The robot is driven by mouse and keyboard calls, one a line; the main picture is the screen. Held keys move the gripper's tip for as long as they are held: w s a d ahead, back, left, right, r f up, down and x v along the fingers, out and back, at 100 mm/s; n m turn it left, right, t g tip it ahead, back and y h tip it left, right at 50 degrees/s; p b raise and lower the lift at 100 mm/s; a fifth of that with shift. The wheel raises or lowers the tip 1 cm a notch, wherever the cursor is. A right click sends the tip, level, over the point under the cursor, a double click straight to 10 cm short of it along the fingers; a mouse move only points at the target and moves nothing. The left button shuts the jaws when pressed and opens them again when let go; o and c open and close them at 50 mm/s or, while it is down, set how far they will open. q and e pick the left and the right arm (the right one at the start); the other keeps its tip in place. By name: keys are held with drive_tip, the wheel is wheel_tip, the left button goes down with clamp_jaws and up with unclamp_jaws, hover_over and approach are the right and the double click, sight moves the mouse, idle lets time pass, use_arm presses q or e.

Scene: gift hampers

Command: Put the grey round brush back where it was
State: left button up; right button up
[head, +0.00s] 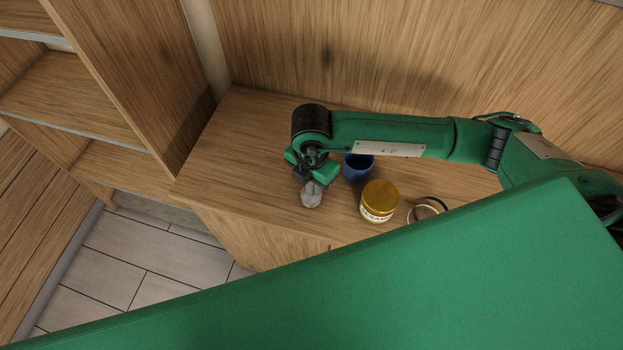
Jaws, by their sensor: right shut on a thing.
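The grey round brush (312,195) is at the front of the wooden counter, under my right gripper (311,183). My right gripper points down and is shut on the brush. The gripper covers part of the brush, and I cannot tell whether the brush touches the counter. My left gripper is not in view.
A dark blue cup (357,168) stands just right of my right gripper, partly behind my arm. A gold-lidded jar (379,200) and a ring-shaped item (430,208) stand further right. The left of the counter (232,150) is clear. Wooden shelves (75,100) stand at left.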

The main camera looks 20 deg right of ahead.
drive_tip(key=shift+f, duration=0.2)
drive_tip(key=o, duration=1)
drive_tip(key=shift+r, duration=0.1)
drive_tip(key=shift+r, duration=0.2)
drive_tip(key=shift+w+r, duration=0.1)
drive_tip(key=shift+r, duration=0.2)
wheel_tip(320, 180, up, 11)
drive_tip(key=b, duration=0.2)
drive_tip(key=shift+r+b, duration=0.15)
drive_tip(key=shift+b, duration=0.25)
